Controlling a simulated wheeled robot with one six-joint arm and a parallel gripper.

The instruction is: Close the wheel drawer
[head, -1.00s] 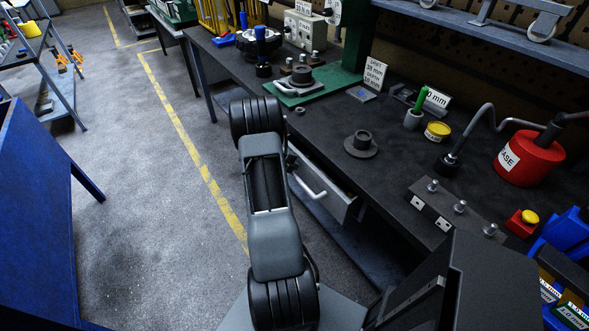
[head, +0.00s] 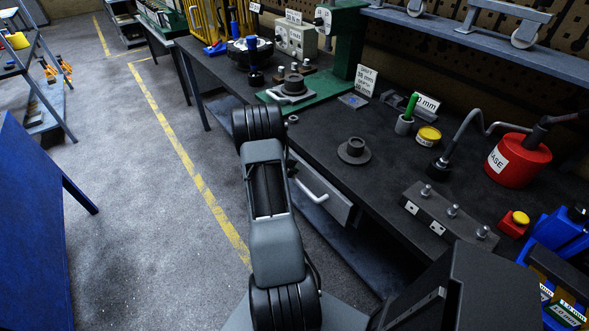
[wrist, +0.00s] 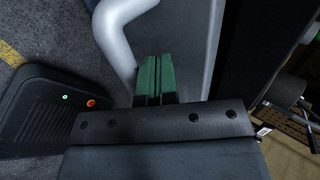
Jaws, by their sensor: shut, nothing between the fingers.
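The wheel drawer (head: 335,204) is a grey drawer under the dark workbench, with a pale bar handle (head: 312,192) on its front. Its front lies close to the bench's front edge; any remaining gap is hard to judge. In the wrist view, the handle (wrist: 118,32) curves across the upper left beside the grey drawer front (wrist: 183,38). My gripper (wrist: 154,72) has green fingers, shut together and empty. The fingertips point at the drawer front just right of the handle; whether they touch it I cannot tell. In the head view my arm hides the gripper.
The workbench top (head: 310,140) carries a flanged hub (head: 354,151), a red grease can (head: 512,160) and a block with studs (head: 447,212). A blue cabinet (head: 35,220) stands at the left. The floor (head: 130,190) between it and the bench is open.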

